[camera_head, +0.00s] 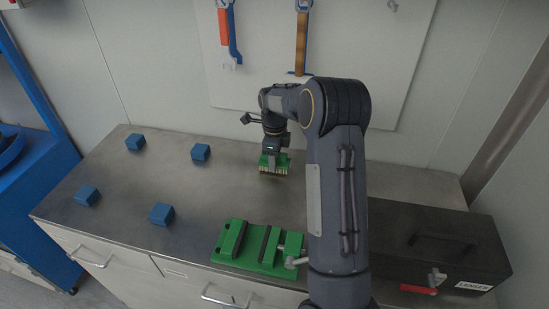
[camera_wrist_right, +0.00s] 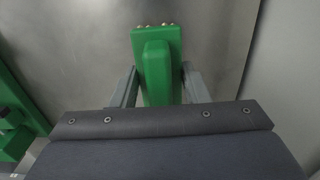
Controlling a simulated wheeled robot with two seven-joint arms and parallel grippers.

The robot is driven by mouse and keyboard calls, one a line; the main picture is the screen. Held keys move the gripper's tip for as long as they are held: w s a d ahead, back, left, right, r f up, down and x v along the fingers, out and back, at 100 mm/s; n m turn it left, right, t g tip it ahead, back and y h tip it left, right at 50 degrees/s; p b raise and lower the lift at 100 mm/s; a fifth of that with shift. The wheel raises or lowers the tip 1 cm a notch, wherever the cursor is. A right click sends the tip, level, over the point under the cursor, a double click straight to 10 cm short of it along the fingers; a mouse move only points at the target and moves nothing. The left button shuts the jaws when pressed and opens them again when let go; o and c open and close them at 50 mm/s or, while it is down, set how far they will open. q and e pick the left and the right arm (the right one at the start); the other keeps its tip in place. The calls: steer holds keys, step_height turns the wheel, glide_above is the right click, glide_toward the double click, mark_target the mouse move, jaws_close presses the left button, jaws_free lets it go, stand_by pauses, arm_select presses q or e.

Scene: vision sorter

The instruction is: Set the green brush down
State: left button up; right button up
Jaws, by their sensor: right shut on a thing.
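The green brush (camera_head: 274,163) is at the back middle of the metal table (camera_head: 222,225), its pale bristles pointing down. I cannot tell if the bristles touch the table. My right gripper (camera_head: 272,152) is shut on the brush from above. In the right wrist view the brush (camera_wrist_right: 158,65) sits between the two grey fingers (camera_wrist_right: 160,88), with a few bristle tips showing at its far end. My left gripper is not in view.
Several blue blocks (camera_head: 161,213) lie on the left half of the table. A green vise (camera_head: 259,248) is at the front middle. A black toolbox (camera_head: 440,240) stands at the right. Tools hang on the back board (camera_head: 350,60). The table around the brush is clear.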

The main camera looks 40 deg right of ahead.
steer(key=shift+f, duration=0.25)
steer(key=shift+f, duration=0.2)
steer(key=o, duration=1)
steer(key=shift+r, duration=0.15)
